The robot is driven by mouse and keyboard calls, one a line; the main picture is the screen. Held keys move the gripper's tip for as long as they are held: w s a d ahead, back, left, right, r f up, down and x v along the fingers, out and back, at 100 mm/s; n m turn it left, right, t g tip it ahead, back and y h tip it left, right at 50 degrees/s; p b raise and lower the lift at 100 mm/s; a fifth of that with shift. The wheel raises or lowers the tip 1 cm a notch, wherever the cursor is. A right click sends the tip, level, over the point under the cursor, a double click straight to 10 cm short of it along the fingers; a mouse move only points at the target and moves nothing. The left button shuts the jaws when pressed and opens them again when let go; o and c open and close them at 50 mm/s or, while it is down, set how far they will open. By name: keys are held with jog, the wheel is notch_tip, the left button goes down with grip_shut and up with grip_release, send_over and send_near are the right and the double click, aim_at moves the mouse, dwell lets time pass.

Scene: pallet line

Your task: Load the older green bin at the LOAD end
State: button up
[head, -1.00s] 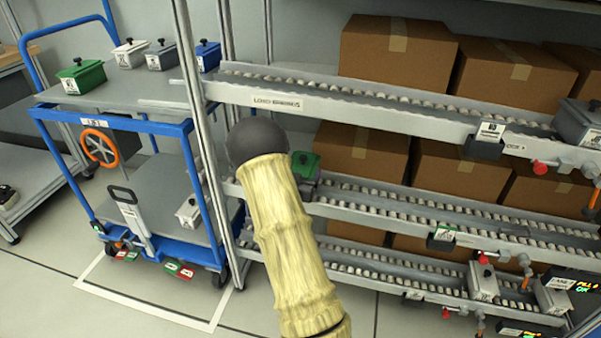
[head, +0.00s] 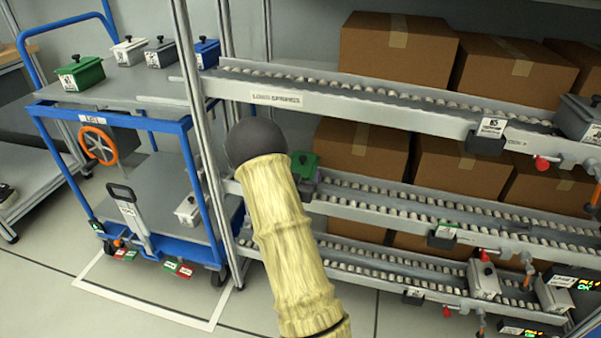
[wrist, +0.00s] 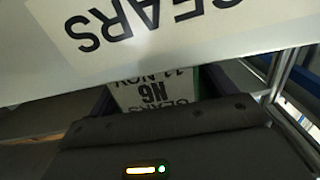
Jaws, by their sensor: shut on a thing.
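A green bin (head: 305,164) with a dark lid is at the left end of the middle roller lane (head: 420,205), partly hidden by my arm. In the wrist view its white label (wrist: 155,92) reads GEARS, N6, 11 NOV. My gripper (wrist: 155,80) is shut on this bin; its fingertips are mostly hidden. Whether the bin touches the rollers cannot be told. A second green bin (head: 80,73) stands on the top deck of the blue cart (head: 115,121) at left; its label is too small to read.
White (head: 129,50), grey (head: 160,54) and blue (head: 207,53) bins also stand on the cart top. A rack upright (head: 190,90) stands between cart and lanes. A large GEARS sign (wrist: 150,30) crosses the top of the wrist view. Cartons (head: 398,55) sit behind the lanes.

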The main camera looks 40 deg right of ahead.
jog(key=o, duration=1.3)
jog(key=shift+f, duration=0.1)
jog(key=p+v, duration=0.3)
jog(key=v, duration=1.4)
jog(key=shift+s+a, duration=0.1)
jog(key=shift+s, duration=0.1)
jog(key=shift+w, duration=0.1)
dwell(2.3)
